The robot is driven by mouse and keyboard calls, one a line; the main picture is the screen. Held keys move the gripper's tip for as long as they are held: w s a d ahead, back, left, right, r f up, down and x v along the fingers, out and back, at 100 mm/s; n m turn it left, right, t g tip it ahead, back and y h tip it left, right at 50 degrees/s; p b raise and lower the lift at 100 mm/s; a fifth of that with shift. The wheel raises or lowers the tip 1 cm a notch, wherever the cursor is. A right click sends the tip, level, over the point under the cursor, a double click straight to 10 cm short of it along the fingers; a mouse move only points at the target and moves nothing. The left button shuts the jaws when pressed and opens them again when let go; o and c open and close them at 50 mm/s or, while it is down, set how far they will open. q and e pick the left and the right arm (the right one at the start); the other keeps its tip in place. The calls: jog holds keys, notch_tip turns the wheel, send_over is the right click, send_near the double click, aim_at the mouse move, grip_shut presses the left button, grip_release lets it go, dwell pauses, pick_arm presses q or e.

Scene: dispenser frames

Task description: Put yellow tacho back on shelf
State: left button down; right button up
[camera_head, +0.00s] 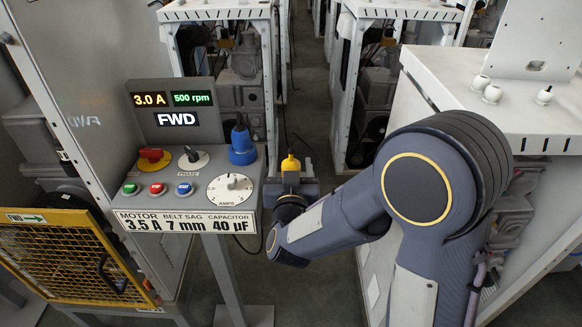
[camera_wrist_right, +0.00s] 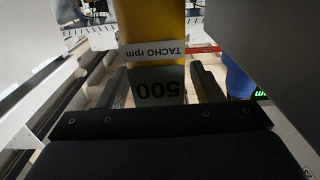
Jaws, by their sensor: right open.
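The yellow tacho (camera_head: 291,163) shows in the middle of the head view, just right of the control panel, at my right gripper (camera_head: 291,187). In the right wrist view the tacho (camera_wrist_right: 155,20) is a yellow body with a white "TACHO rpm" label and a "500" reading, both upside down. It stands between the two fingers of my right gripper (camera_wrist_right: 155,80), which is open, with a gap visible beside the right finger. Its lower part is hidden behind the gripper in the head view. I cannot make out which surface is the shelf. My left gripper is out of view.
A control panel (camera_head: 188,222) with knobs, buttons and a blue plug-like device (camera_head: 242,146) stands close on the left. A yellow mesh guard (camera_head: 62,262) is at the lower left. A white cabinet (camera_head: 420,75) stands at the right. Floor shows between the machine frames.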

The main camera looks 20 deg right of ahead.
jog(key=shift+r, duration=0.1)
jog(key=shift+s+r, duration=0.1)
jog(key=shift+r, duration=0.05)
jog(key=v, duration=1.2)
